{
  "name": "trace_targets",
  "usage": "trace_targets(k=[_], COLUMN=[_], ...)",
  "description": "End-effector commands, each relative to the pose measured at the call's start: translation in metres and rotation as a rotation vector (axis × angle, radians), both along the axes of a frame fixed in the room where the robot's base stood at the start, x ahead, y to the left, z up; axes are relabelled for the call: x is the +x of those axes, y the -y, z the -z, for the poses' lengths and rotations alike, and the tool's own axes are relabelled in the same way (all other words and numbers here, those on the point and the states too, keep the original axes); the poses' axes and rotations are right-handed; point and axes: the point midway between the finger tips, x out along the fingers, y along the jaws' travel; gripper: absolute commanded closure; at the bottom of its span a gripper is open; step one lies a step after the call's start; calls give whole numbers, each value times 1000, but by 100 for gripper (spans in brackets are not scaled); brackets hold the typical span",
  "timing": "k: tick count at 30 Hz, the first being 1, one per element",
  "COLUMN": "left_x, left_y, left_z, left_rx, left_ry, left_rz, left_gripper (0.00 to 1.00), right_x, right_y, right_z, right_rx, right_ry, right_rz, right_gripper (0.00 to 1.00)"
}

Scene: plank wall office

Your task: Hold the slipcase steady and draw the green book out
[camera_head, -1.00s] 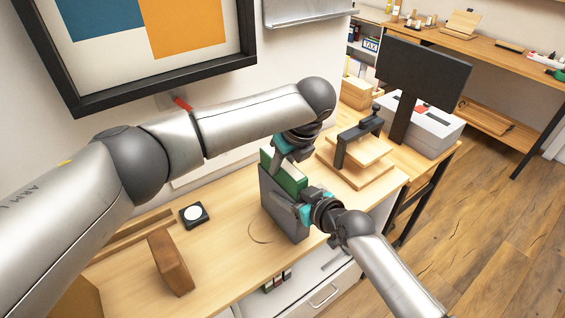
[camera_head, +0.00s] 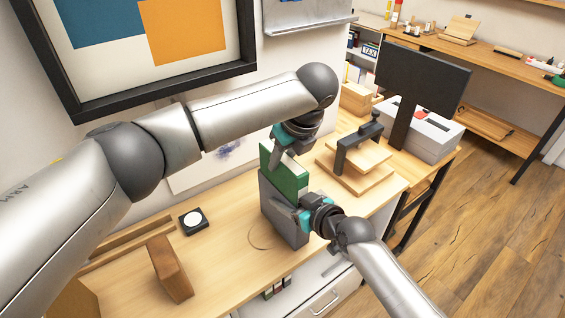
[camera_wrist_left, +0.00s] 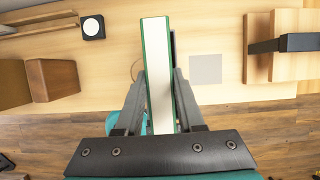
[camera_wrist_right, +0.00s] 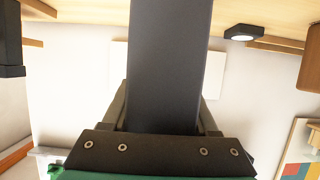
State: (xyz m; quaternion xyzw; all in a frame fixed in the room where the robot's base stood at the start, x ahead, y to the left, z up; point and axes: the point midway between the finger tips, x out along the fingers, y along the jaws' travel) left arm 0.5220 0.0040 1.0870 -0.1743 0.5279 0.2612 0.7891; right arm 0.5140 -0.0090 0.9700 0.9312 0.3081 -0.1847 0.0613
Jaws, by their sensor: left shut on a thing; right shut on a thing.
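The green book (camera_head: 291,176) stands upright, partly out of the top of the dark grey slipcase (camera_head: 282,215) on the wooden desk. Its lower part is hidden inside the slipcase. My left gripper (camera_head: 283,161) is shut on the upper part of the book; in the left wrist view the book (camera_wrist_left: 157,70) lies between the two fingers, its pale page edge showing. My right gripper (camera_head: 306,217) is shut on the slipcase from the right side; in the right wrist view the slipcase (camera_wrist_right: 170,60) fills the space between the fingers.
A brown wooden block (camera_head: 170,268) and a black square with a white disc (camera_head: 193,221) are on the desk at left. A wooden stand with a dark clamp (camera_head: 357,160) is close on the right, before a monitor (camera_head: 421,77). Desk between block and slipcase is clear.

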Motion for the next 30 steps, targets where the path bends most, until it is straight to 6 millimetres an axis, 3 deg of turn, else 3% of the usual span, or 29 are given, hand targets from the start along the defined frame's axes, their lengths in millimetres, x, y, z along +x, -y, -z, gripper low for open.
trace_targets(k=[14, 30], left_x=[1, 1], left_y=[-1, -1], left_z=[-7, -33], left_rx=[2, 1], left_ry=[5, 4], left_rz=[-3, -3], left_gripper=[100, 100], right_x=[-1, -1], right_y=[3, 3], right_z=[3, 3], right_rx=[-6, -6], right_ry=[-7, -7], right_rz=[3, 3], right_gripper=[100, 100])
